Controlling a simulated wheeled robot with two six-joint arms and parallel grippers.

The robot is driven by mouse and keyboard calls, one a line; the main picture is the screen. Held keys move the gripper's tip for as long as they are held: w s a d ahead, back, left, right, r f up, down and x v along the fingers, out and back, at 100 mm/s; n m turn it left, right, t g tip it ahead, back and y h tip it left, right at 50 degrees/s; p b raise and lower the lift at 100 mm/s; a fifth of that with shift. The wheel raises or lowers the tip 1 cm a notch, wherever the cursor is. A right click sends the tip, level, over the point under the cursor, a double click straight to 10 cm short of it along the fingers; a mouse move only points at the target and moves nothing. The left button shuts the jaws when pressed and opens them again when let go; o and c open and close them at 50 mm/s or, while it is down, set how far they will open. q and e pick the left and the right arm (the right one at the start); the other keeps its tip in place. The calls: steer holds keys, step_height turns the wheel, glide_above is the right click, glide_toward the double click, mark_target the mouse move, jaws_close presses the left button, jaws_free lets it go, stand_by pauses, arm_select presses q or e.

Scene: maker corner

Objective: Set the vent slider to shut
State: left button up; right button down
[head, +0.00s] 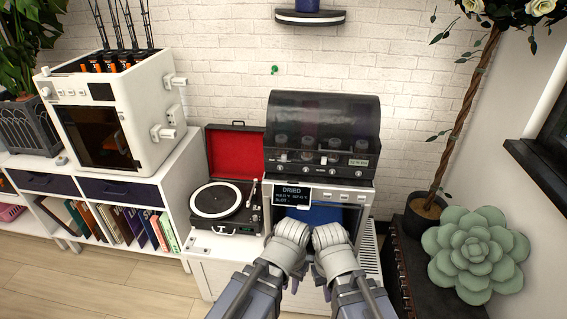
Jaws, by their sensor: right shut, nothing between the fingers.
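A filament dryer stands in the middle, with a dark see-through cover (325,112) over a white body (364,188). Its display (291,196) reads "DRIED" with small figures and a "SLOT" line. Small light knobs sit along the front edge under the cover. I cannot make out which part is the vent slider or where it is set. My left gripper (291,232) and my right gripper (329,236) are side by side in front of the dryer's lower front and hide part of it. The right one is shut and empty. The left one's fingers cannot be made out.
An open record player (228,205) with a red-lined lid stands left of the dryer on a white cabinet. A white 3D printer (150,100) stands further left on a shelf unit. A large succulent (478,255) and a potted tree (426,205) are at the right.

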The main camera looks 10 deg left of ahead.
mark_target(284, 159)
arm_select(q)
steer(key=o, duration=0.3)
steer(key=w+d+m+t+h+b, duration=0.1)
steer(key=w+d+t+h, duration=0.1)
steer(key=w+d, duration=0.3)
steer(key=shift+w+f+m+h+b, duration=0.35)
steer(key=shift+w+h, duration=0.2)
steer(key=shift+h, duration=0.35)
steer(key=shift+o, duration=0.8)
steer(key=w, duration=0.1)
steer(key=w+d+r+t+h, duration=0.2)
steer(key=shift+w+m+b, duration=0.35)
steer(key=shift+b, duration=0.05)
steer(key=w+a+r+n+t+h+b, duration=0.1)
steer(key=w+a+r+n+t+b, duration=0.15)
steer(key=w+r+t, duration=0.95)
steer(key=w+a+r+n+t+y, duration=0.2)
steer(key=w+a+n+y, duration=0.2)
steer(key=a+y, duration=0.5)
steer(key=shift+w+a+r+h+b, duration=0.1)
steer(key=shift+w+a+h, duration=0.25)
steer(key=shift+w, duration=0.95)
steer(key=shift+w+a+r+h+b, duration=0.2)
steer(key=shift+w+h, duration=0.25)
steer(key=shift+w, duration=0.85)
steer(key=shift+w+a+f+h+b, duration=0.1)
steer(key=shift+w+a+h, duration=0.3)
steer(key=shift+w, duration=0.9)
steer(key=shift+c, duration=0.3)
jaws_close()
